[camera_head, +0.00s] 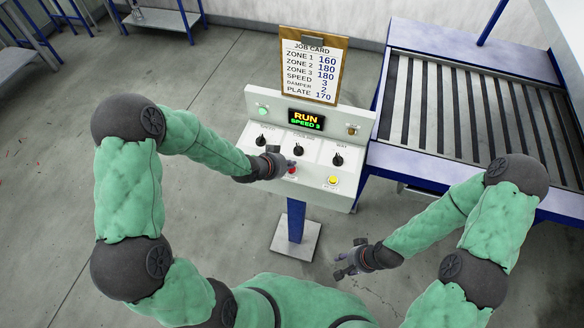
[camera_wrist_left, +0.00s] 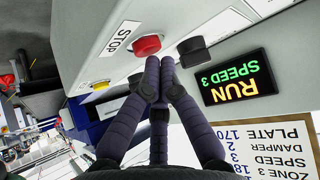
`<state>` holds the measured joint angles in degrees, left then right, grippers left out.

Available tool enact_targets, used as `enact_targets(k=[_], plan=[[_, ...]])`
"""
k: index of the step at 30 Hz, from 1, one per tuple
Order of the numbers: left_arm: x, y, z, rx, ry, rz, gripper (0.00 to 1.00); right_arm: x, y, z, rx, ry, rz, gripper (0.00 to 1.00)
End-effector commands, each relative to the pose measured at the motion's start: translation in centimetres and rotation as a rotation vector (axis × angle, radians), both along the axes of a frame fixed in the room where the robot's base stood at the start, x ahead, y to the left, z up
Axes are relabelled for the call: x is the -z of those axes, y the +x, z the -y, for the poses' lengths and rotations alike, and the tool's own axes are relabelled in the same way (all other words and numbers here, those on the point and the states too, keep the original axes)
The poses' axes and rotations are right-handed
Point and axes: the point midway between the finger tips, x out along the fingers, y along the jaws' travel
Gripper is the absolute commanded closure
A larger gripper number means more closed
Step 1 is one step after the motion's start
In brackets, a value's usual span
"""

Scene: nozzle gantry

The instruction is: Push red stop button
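The red stop button (camera_wrist_left: 147,45) sits on the grey control panel beside a STOP label (camera_wrist_left: 120,38), which reads upside down in the left wrist view. In the head view the red button (camera_head: 292,170) is partly hidden by my left gripper (camera_head: 290,162). In the left wrist view the fingertips of my left gripper (camera_wrist_left: 160,65) are together with nothing between them, right at the button's edge. I cannot tell whether they touch it. My right gripper (camera_head: 341,266) hangs low in front of the panel, empty, its fingers apart.
The control panel (camera_head: 308,190) carries black knobs (camera_head: 337,160), a yellow button (camera_head: 333,181), a green light (camera_head: 263,111) and a display (camera_head: 306,120) reading RUN SPEED 3. A black knob (camera_wrist_left: 194,52) is close beside the fingertips. A job card (camera_head: 312,65) stands behind; a slatted conveyor (camera_head: 470,115) is at right.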

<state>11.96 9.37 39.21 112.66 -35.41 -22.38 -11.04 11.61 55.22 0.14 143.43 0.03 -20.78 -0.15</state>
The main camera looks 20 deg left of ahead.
Motion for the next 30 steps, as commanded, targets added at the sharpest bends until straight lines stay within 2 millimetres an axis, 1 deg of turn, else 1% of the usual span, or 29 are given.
enact_targets(k=[20,30], plan=[[0.77,-0.01,0.00,0.000,0.000,0.000,1.00,0.72,0.00,0.00,0.000,0.000,0.000,0.60],[0.69,-0.03,0.00,0.000,0.000,-0.001,1.00,0.63,0.00,0.00,0.000,0.000,0.000,0.60]])
